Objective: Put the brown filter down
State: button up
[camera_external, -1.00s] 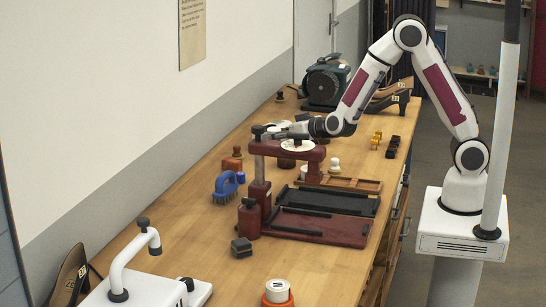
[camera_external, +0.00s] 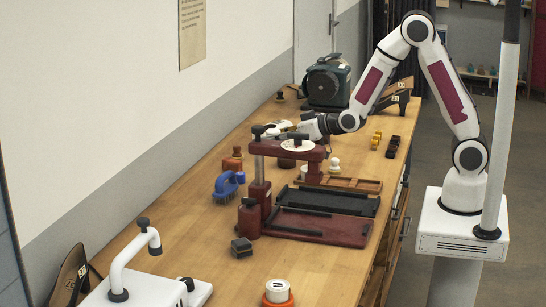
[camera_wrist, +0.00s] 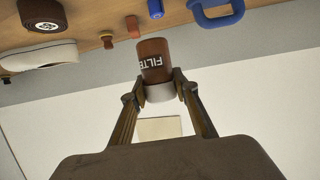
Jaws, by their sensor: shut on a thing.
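The brown filter (camera_wrist: 155,60) has a white end and white lettering on its side. In the wrist view it sits between the two fingertips of my gripper (camera_wrist: 160,95), which is shut on it around the white end. In the external view my gripper (camera_external: 283,128) is above the bench, by the top of the dark red press. I cannot clearly make out the filter there, as the press and gripper crowd that spot. I cannot tell whether the filter touches anything.
The dark red press (camera_external: 259,192) stands close to my gripper. A blue brush (camera_external: 228,184) and an orange-brown piece (camera_external: 232,163) lie to its left. The bench (camera_external: 330,265) has bare room at the near side.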

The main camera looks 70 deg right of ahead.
jog(key=shift+a+n+y, duration=0.5)
jog(key=shift+a+y, duration=0.1)
jog(key=w+a+r+n+g+y, duration=0.1)
jog(key=w+a+r+n+y, duration=0.25)
jog(key=a, duration=0.45)
jog(key=w+a+r+n+g+y, duration=0.25)
jog(key=w+a, duration=0.25)
jog(key=a, duration=0.3)
jog(key=w+a+r+n+g+y, duration=0.1)
jog(key=w+a+r+n+y, duration=0.25)
jog(key=a, duration=0.35)
jog(key=s+a+f+n+g+y, duration=0.2)
jog(key=s+a+n+g+y, duration=0.2)
jog(key=a+n+g, duration=0.3)
jog(key=s+a+g, duration=0.1)
jog(key=a, duration=0.2)
jog(key=shift+n+y, duration=0.35)
jog(key=shift+a+f, duration=0.1)
notch_tip(320, 180, down, 13)
jog(key=shift+f, duration=0.2)
